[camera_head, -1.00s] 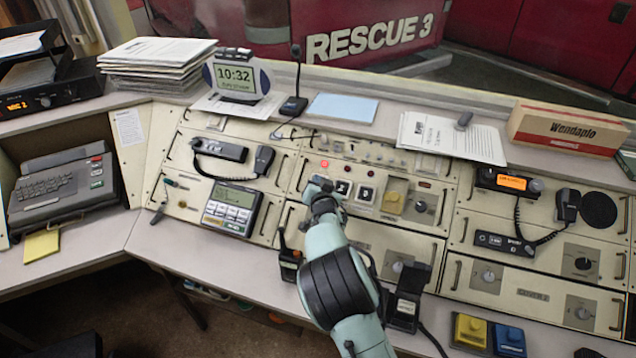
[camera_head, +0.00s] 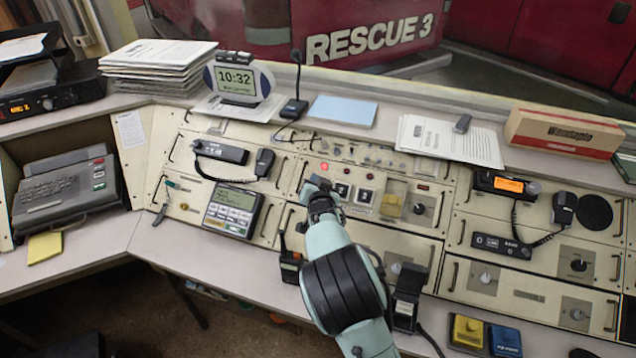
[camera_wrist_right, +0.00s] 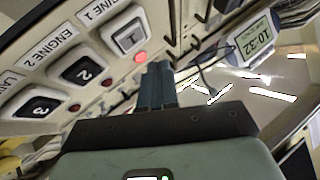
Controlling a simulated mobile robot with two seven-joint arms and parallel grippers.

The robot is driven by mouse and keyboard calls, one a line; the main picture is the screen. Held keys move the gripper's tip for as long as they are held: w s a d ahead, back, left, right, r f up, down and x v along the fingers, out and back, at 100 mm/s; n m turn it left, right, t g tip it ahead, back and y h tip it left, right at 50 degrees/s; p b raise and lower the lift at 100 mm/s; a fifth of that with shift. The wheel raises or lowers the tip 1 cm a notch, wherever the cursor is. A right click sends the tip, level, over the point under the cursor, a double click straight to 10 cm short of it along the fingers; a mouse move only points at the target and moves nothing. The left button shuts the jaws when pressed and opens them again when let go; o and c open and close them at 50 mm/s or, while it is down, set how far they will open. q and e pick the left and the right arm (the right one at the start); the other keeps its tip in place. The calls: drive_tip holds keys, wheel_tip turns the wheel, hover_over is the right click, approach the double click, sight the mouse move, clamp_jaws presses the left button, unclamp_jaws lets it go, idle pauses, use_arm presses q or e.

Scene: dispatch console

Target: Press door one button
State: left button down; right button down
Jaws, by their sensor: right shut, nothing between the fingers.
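In the head view, my right gripper (camera_head: 318,186) covers button 1, just left of button 2 (camera_head: 342,191) and button 3 (camera_head: 365,196). The lit red lamp (camera_head: 324,166) shows above it. My left gripper is not in view.
A keypad unit (camera_head: 232,209) is to the left, and a gooseneck microphone (camera_head: 294,100) stands behind.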

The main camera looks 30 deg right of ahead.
drive_tip(key=shift+s+a+r+p, duration=0.2)
drive_tip(key=shift+a+r+p, duration=0.05)
drive_tip(key=shift+r, duration=0.3)
drive_tip(key=shift+s+a+r+p, duration=0.2)
drive_tip(key=shift+a+r+p, duration=0.05)
drive_tip(key=shift+r, duration=0.25)
drive_tip(key=shift+s+f, duration=0.1)
